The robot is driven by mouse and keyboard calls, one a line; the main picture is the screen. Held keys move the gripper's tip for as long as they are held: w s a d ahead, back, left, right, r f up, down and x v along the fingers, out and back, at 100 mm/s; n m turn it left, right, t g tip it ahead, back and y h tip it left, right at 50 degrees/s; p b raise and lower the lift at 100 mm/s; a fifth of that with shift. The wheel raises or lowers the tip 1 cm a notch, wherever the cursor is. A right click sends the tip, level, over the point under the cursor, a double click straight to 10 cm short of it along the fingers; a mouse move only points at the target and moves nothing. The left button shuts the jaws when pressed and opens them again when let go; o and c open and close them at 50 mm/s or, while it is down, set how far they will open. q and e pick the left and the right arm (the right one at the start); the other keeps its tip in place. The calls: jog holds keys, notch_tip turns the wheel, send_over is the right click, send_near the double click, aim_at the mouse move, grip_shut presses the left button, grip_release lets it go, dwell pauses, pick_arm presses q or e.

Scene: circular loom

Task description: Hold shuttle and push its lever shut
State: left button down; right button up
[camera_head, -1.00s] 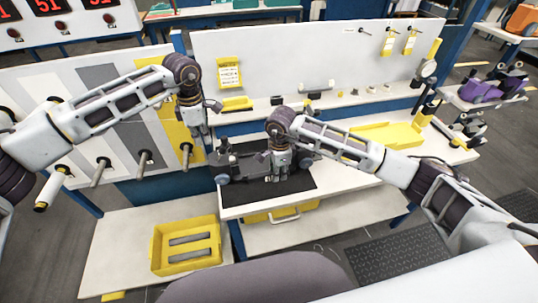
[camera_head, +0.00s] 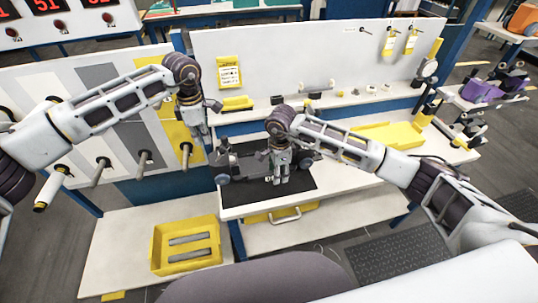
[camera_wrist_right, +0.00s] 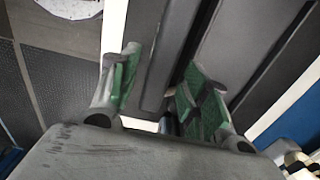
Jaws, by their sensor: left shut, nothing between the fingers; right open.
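The shuttle (camera_head: 240,160) is a dark grey body with wheel-like ends, lying on the black mat (camera_head: 255,196) on the workbench. The shuttle's lever cannot be made out. My left gripper (camera_head: 204,138) hangs shut and empty, pointing down, left of and behind the shuttle.
A yellow crate (camera_head: 160,262) with two grey bars stands on the low shelf at the left. A yellow tray (camera_head: 385,136) lies on the bench to the right. Pegs (camera_head: 145,158) stick out from the striped panel at the left.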

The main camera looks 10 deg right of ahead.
notch_tip(320, 180, up, 11)
jog(key=shift+r, duration=0.2)
dwell(0.5)
dwell(0.6)
